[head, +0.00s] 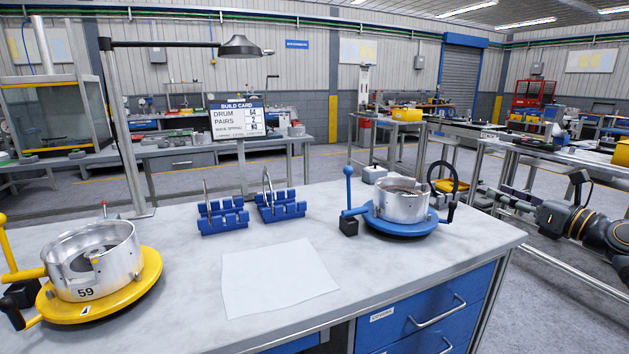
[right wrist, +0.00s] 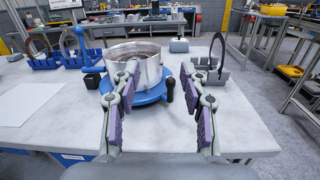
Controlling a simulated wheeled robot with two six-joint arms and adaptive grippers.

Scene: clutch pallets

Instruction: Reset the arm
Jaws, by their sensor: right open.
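My right gripper (head: 518,199) is to the right of the table, clear of the table top, with its arm coming in from the right edge. In the right wrist view its two fingers (right wrist: 160,105) with purple pads are spread apart with nothing between them. Past the fingers stands a silver drum (right wrist: 138,60) on a blue round pallet, which the head view shows at the table's right side, the drum (head: 403,202) on the blue pallet (head: 400,226). My left gripper is not in view.
A yellow pallet (head: 100,294) holds a drum marked 59 (head: 95,262) at left. Two blue racks (head: 222,221) (head: 281,210) stand mid-table near a white sheet (head: 277,281). A black ring (head: 444,178) stands behind the blue pallet. A build card (head: 239,119) hangs behind. The floor at right is partly open.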

